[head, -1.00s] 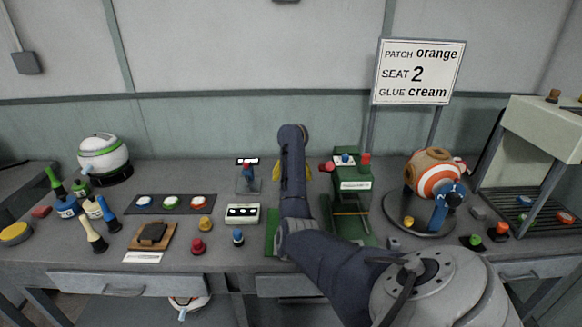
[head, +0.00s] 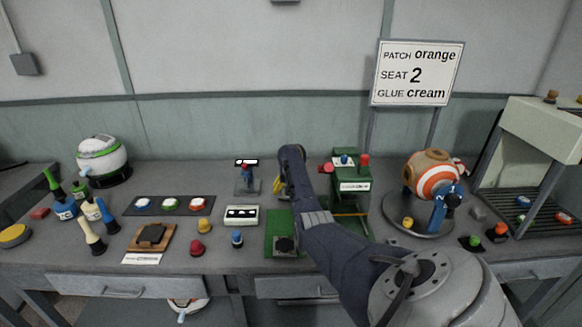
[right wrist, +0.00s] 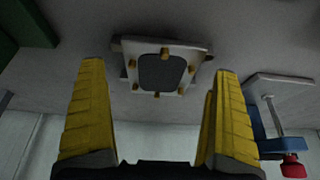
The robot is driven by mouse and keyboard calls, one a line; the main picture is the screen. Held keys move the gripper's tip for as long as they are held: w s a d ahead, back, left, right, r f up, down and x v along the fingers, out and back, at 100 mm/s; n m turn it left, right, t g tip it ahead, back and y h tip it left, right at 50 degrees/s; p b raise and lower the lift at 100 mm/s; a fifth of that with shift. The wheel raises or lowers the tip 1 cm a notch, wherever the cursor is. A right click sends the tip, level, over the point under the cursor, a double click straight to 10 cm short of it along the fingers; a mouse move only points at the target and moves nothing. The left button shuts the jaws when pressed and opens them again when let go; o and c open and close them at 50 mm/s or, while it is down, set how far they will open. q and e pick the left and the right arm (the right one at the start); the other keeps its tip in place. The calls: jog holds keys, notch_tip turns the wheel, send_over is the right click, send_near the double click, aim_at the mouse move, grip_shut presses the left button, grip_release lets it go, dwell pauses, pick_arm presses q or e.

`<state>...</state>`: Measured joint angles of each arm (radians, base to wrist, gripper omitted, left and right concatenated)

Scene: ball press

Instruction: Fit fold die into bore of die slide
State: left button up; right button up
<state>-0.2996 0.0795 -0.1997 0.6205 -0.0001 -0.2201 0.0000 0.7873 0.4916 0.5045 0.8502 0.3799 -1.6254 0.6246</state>
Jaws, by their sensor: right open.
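My right gripper (right wrist: 160,68) is open, its yellow fingers spread wide with nothing between them. In the head view the right gripper (head: 279,187) is at the back of the bench, left of the green press, mostly hidden by my arm. Ahead of the fingers in the right wrist view is a pale square plate with several brass pegs around a dark rounded-square piece, which looks like the fold die (right wrist: 162,72). It is hidden in the head view. A dark square block with a round opening, apparently the die slide (head: 284,245), sits on a green plate. My left gripper is out of view.
The green press (head: 351,180) stands right of my gripper. A small stand with a blue and red piece (head: 246,175) is close on its left; it also shows in the right wrist view (right wrist: 278,130). A striped ball (head: 434,175) sits farther right. Loose stamps and caps crowd the front.

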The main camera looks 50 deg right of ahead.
jog(key=shift+x, duration=0.9)
jog(key=c, duration=1.4)
jog(key=shift+c, duration=0.4)
jog(key=shift+r, duration=0.15)
